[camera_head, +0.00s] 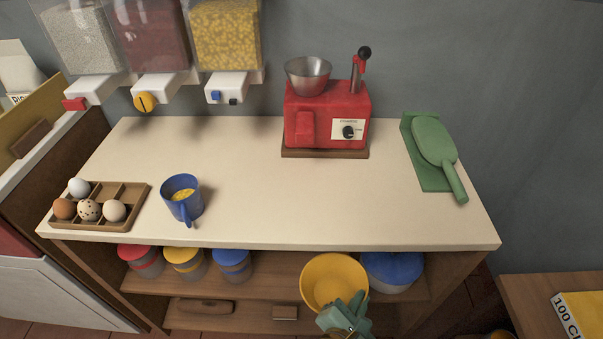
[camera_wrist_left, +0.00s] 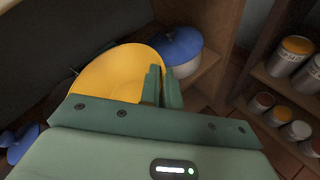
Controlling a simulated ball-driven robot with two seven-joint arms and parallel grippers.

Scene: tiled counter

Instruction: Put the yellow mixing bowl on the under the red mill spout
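The yellow mixing bowl (camera_head: 325,275) is at the front of the shelf below the counter, open side up and a little tilted in view. My left gripper (camera_head: 346,308) is at its near right rim. In the left wrist view the fingers (camera_wrist_left: 163,87) are close together with the rim of the bowl (camera_wrist_left: 105,75) running in between them, so the gripper looks shut on the rim. The red mill (camera_head: 325,112) stands at the back of the counter, with a steel hopper and a lever on top. Its red spout (camera_head: 305,126) is at the front left. My right gripper is not in view.
A blue lidded pot (camera_head: 393,270) stands close right of the bowl. Several lidded jars (camera_head: 184,262) are left on the shelf. An egg tray (camera_head: 127,195), a blue mug (camera_head: 182,198) and a green board with scoop (camera_head: 434,150) are on the counter. The counter's front middle is clear.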

